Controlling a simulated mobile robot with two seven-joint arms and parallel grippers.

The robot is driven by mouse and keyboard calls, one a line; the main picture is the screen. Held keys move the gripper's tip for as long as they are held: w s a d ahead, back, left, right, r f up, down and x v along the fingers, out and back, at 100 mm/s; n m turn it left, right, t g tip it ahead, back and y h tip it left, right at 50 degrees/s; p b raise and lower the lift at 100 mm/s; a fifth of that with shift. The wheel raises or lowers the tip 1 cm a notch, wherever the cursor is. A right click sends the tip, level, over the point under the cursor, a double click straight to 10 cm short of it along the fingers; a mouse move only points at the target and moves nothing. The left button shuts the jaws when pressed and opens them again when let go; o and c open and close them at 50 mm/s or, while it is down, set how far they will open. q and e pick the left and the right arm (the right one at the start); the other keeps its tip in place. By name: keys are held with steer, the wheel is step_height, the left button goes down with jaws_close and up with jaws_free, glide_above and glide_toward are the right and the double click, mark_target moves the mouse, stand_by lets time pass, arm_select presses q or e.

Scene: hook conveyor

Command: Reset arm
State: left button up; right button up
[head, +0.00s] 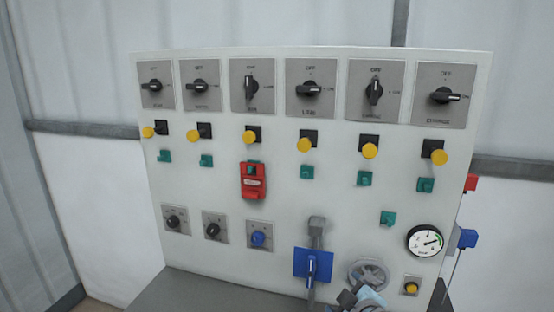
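A dark and light-blue part (362,299) shows at the bottom edge, right of centre, in front of the grey handwheel. It looks like the end of my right gripper. It is small and cut off by the frame, so I cannot tell whether its fingers are open or shut, or whether it touches the wheel. My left gripper is not in view.
A white control panel (290,190) fills the view, with rotary switches, yellow and green buttons and a red switch box (253,182). A blue-plated lever (312,264), a grey handwheel (368,273) and a gauge (425,241) are low down. A grey ledge (215,295) lies below.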

steer(key=s+d+f+m+g, duration=0.1)
steer(key=s+f+m, duration=0.3)
steer(key=s+f, duration=0.7)
steer(key=s+d+f+m+g+p, duration=0.1)
steer(key=s+d+f+m, duration=0.2)
steer(key=s+f, duration=0.8)
steer(key=s+m, duration=0.1)
steer(key=s, duration=0.5)
steer(key=shift+f+y, duration=0.35)
steer(key=shift+y, duration=0.05)
steer(key=shift+s, duration=0.1)
